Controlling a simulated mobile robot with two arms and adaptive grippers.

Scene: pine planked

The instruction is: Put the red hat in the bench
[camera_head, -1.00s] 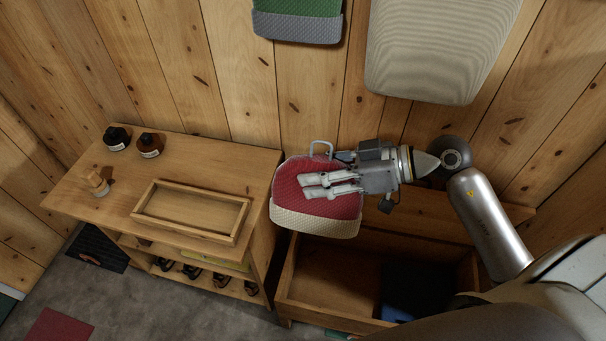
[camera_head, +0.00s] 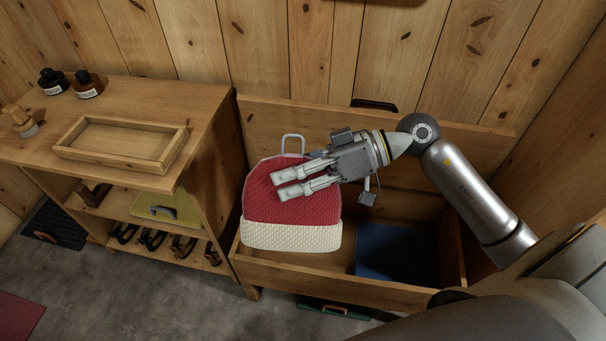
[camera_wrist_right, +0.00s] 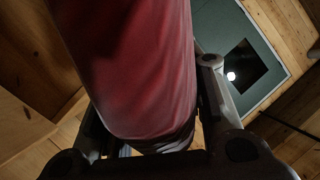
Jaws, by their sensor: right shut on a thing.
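The red hat (camera_head: 290,208), knitted with a cream brim, is held upright over the left part of the open bench (camera_head: 330,284). My right gripper (camera_head: 292,186) lies across the hat in the head view and is shut on it. In the right wrist view the red cloth (camera_wrist_right: 135,70) fills the space between the fingers. The hat hides the bench's left inside, so I cannot tell whether its brim touches the bench floor. My left gripper is not in view.
A blue item (camera_head: 392,252) lies in the right part of the bench. A wooden cabinet (camera_head: 205,120) with a shallow tray (camera_head: 120,143) and bottles stands close on the left. The bench's raised lid (camera_head: 262,125) is behind the hat.

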